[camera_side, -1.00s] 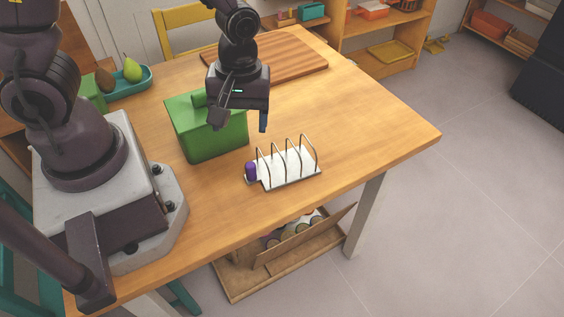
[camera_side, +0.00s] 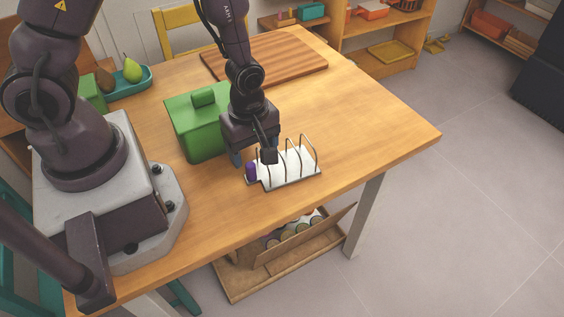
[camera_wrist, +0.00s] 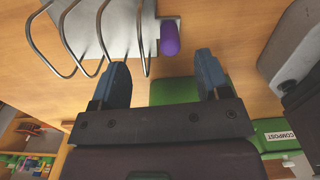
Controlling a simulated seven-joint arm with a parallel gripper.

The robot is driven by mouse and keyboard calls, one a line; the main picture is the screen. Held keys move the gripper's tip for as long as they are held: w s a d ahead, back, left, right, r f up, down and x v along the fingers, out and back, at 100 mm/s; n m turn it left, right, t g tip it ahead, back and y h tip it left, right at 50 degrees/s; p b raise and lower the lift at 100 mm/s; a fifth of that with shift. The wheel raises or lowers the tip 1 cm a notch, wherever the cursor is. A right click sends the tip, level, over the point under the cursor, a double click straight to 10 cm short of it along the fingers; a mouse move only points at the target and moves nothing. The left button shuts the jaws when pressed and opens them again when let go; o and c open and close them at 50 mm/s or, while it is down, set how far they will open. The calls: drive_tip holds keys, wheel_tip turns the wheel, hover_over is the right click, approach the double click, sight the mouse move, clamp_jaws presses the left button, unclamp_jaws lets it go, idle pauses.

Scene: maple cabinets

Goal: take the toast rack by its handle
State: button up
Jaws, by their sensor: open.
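The toast rack (camera_side: 299,176) stands on the table, with a white base, several wire arches and a purple handle (camera_side: 251,172) at its left end. In the wrist view the rack's base (camera_wrist: 103,25) is at the upper left, and the purple handle (camera_wrist: 169,38) lies just beyond the fingertips, between their lines. My gripper (camera_side: 253,160) is low over the handle end of the rack, pointing down. In the wrist view its two blue fingers (camera_wrist: 163,72) are apart with nothing between them. The left finger looks close to the nearest wire arch; I cannot tell whether they touch.
The table's right side is clear.

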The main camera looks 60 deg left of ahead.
sight(253, 163)
drive_tip(key=shift+s+d+f, duration=0.1)
drive_tip(key=shift+f, duration=1.2)
drive_tip(key=shift+s+d+f, duration=0.1)
drive_tip(key=shift+f, duration=1.2)
drive_tip(key=shift+c, duration=0.5)
drive_tip(key=c, duration=1.1)
